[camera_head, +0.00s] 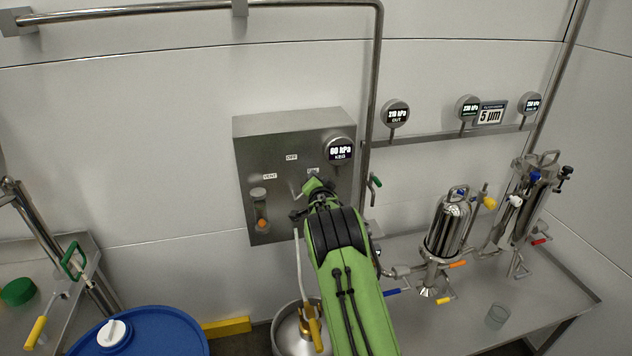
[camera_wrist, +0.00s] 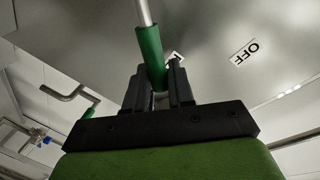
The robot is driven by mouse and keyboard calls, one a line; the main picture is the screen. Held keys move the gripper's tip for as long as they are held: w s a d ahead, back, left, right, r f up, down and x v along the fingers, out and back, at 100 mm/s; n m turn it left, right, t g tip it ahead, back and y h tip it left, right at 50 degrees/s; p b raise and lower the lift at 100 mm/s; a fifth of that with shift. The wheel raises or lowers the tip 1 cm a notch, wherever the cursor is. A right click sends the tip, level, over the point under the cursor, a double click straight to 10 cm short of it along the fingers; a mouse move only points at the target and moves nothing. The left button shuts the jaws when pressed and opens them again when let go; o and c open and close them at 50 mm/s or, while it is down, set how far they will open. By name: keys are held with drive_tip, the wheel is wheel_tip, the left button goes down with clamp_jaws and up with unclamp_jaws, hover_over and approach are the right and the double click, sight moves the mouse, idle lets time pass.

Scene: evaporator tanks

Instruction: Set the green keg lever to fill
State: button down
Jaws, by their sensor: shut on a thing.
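The green keg lever (camera_wrist: 150,45) has a green grip on a metal rod. It passes between the two dark fingers of my gripper (camera_wrist: 160,82), which is shut on it. In the wrist view an OFF label (camera_wrist: 245,52) lies to the right of the lever, and a second label, mostly hidden, is just behind the grip. In the head view my gripper (camera_head: 316,194) is at the right part of the grey control box (camera_head: 262,135), below the KEG gauge (camera_head: 340,149) reading 60 hPa. The VENT label (camera_head: 269,176) is at left; my arm hides most of the lever.
A green-handled valve (camera_head: 376,182) sits just right of the box and a vertical pipe (camera_head: 371,90) rises beside it. A steel keg (camera_head: 288,335) stands below, a blue drum (camera_head: 160,330) at left. Filter housings (camera_head: 447,228) stand on the bench at right.

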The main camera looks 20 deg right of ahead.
drive_tip(key=shift+f, duration=0.1)
drive_tip(key=c, duration=1.1)
unclamp_jaws()
drive_tip(key=shift+d, duration=0.1)
drive_tip(key=b+v, duration=0.1)
drive_tip(key=v, duration=1.4)
drive_tip(key=shift+s, duration=0.3)
